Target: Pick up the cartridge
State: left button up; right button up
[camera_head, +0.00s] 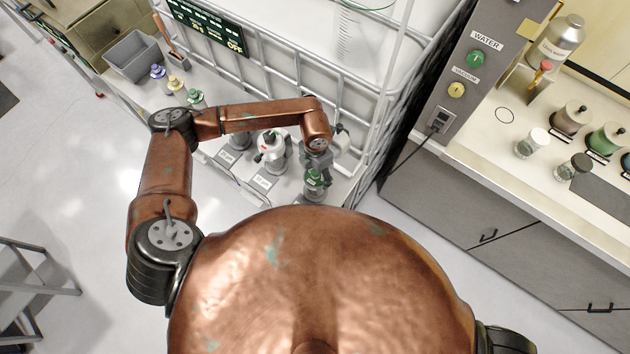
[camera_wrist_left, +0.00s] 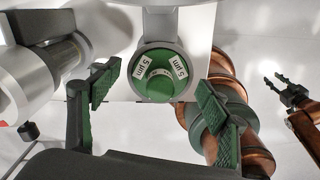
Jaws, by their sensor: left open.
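The cartridge (camera_wrist_left: 160,73) shows a round green end with "5 µm" labels in the left wrist view, below a pale grey cylindrical part. It also appears as a small green-topped piece (camera_head: 315,180) at the shelf's front right corner in the head view. My left gripper (camera_head: 316,164) is at this piece. In the left wrist view my left gripper (camera_wrist_left: 158,94) is open, with one green-padded finger on each side of the cartridge and gaps between. My right gripper (camera_wrist_left: 276,81) shows small at the right edge there, its two dark fingers apart.
White-and-metal housings (camera_head: 271,149) stand just left of my left gripper. Purple, yellow and green pieces (camera_head: 176,84) and a grey bin (camera_head: 133,56) are farther left. A wire rack (camera_head: 290,68) rises behind. A counter with jars (camera_head: 531,143) is at right.

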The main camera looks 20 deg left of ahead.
pick_arm(q)
jog(key=shift+c, duration=0.7)
jog(key=c, duration=1.7)
